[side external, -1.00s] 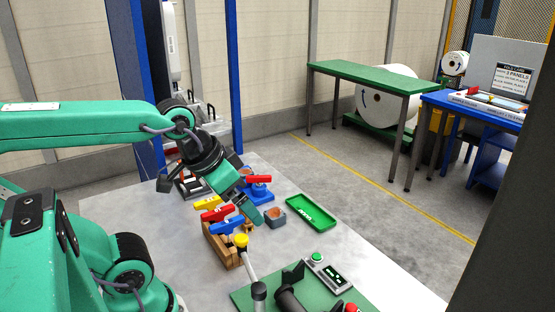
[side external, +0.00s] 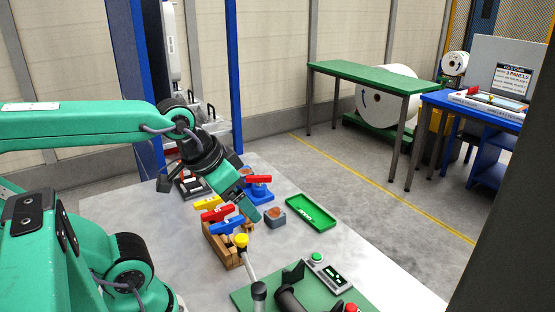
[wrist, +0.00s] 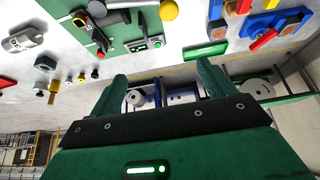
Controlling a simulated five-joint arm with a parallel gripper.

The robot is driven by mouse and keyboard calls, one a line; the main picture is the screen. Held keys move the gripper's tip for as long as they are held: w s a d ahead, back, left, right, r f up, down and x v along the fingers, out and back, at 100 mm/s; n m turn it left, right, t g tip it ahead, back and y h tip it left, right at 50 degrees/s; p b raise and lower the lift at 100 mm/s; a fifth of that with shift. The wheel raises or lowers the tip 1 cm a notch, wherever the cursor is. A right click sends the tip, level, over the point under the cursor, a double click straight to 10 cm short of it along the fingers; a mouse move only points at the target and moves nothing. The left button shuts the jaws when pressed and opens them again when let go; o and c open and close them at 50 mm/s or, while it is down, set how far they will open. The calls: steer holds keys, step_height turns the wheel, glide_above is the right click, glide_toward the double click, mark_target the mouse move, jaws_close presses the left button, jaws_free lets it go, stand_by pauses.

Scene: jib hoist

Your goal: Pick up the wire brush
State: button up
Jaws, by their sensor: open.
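I cannot pick out a wire brush for certain in either view. A wooden rack (side external: 232,258) on the grey table holds yellow, red (side external: 217,214) and blue (side external: 227,226) handled pieces, whose lower parts are hidden. My gripper (side external: 256,215) points down and to the right, just above and beside the rack in the side view. In the wrist view my gripper (wrist: 163,84) has its two green fingers wide apart, with nothing between them.
A green tray (side external: 312,213) and a small grey box (side external: 275,217) with an orange-brown top lie right of my gripper. A yellow-knobbed lever (side external: 241,241) stands in front. A green mat (side external: 242,298) and a button box (side external: 326,271) lie at the front.

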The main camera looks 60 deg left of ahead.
steer(key=g, duration=0.6)
glide_above(245, 216)
steer(key=w+a, duration=0.1)
steer(key=a, duration=0.2)
steer(key=shift+m, duration=0.4)
steer(key=f, duration=1.5)
steer(key=shift+w+d+f, duration=0.15)
steer(key=shift+w+f, duration=0.05)
steer(key=shift+f, duration=0.1)
steer(key=shift+a+f, duration=0.15)
steer(key=shift+a, duration=0.05)
steer(key=shift+d+f, duration=0.15)
steer(key=shift+f, duration=1.8)
steer(key=shift+d+f, duration=0.1)
steer(key=shift+f, duration=1.85)
steer(key=c, duration=1.1)
steer(key=shift+r, duration=0.15)
